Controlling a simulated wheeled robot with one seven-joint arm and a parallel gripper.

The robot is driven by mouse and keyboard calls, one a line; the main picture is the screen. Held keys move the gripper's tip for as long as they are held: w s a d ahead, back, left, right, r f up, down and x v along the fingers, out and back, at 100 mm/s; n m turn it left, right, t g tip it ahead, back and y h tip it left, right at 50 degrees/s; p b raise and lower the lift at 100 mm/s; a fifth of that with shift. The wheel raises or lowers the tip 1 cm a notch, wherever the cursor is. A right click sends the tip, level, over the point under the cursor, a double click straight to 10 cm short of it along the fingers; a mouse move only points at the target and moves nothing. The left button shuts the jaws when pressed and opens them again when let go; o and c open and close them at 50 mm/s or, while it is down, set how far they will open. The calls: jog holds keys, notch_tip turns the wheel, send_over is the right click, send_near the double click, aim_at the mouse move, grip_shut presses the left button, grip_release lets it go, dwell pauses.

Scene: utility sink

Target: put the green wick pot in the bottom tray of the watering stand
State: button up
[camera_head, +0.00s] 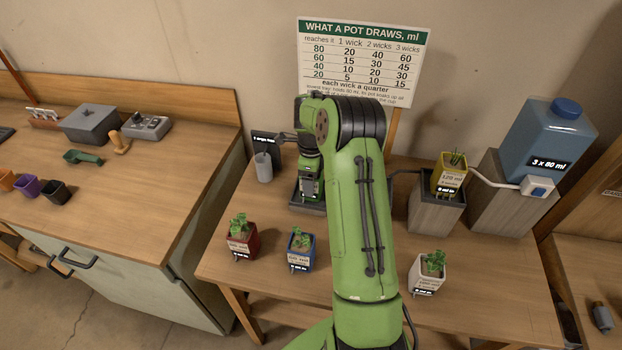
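The watering stand has a blue water tank (548,140) on a tall block, a middle block (436,214) with a yellow pot (450,178) in its tray, and a low dark bottom tray (297,205) at the left. My green arm reaches over the table and hides part of the bottom tray. My gripper (309,182) is at the bottom tray, seen from behind and above. A small green shape with a grey label shows there; I cannot tell whether it is the green wick pot or part of my wrist. The fingertips and their opening are hidden.
A red pot (241,241), a blue pot (300,255) and a white pot (428,276) stand near the table's front. A grey cup (263,167) stands left of the tray. A chart (362,60) is behind. The left bench (110,200) holds several small items.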

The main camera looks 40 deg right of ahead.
jog(key=o, duration=1.3)
jog(key=shift+f, duration=0.15)
notch_tip(320, 180, up, 13)
jog(key=shift+f+p, duration=0.15)
jog(key=shift+p, duration=0.55)
jog(key=s+a+r+n+t+h, duration=0.2)
jog(key=s+a+r+n+t, duration=0.1)
jog(key=s+a+r+n, duration=1)
jog(key=s+a+f+n+t+y, duration=0.1)
jog(key=s+a+n, duration=0.3)
jog(key=s+n, duration=0.3)
jog(key=s+a+f+n+t+y, duration=0.1)
jog(key=s+a+n, duration=0.3)
jog(key=s+n, duration=0.2)
jog(key=shift+s+a+n+t, duration=0.3)
jog(key=shift+s+a+n, duration=0.1)
jog(key=shift+n, duration=0.4)
